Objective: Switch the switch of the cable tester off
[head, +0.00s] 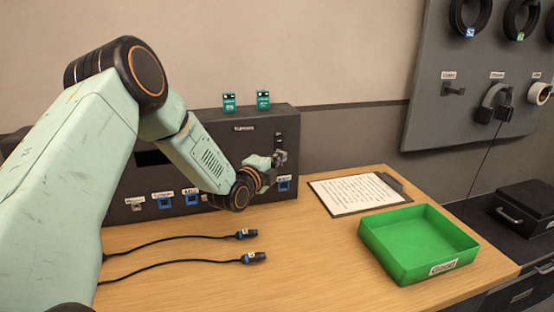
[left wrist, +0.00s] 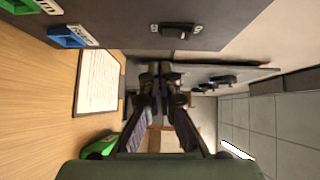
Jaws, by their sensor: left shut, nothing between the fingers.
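The cable tester (head: 215,128) is a long dark grey box at the back of the table, partly hidden behind my left arm. Its small black switch (head: 278,138) is high near the right end of the front. In the left wrist view the switch (left wrist: 177,30) shows as a black rocker on a plate, at the top of the picture. My left gripper (head: 279,158) is just below the switch in the head view. In the left wrist view its fingers (left wrist: 161,75) are together and empty, apart from the switch. I cannot tell the switch's position. My right gripper is not in view.
Two teal boxes (head: 229,102) stand on the tester; blue sockets (head: 283,184) line its lower front. Two black cables (head: 247,234) lie on the table. A clipboard (head: 358,193) and a green tray (head: 420,240) are to the right. A grey wall panel (head: 430,110) holds coils.

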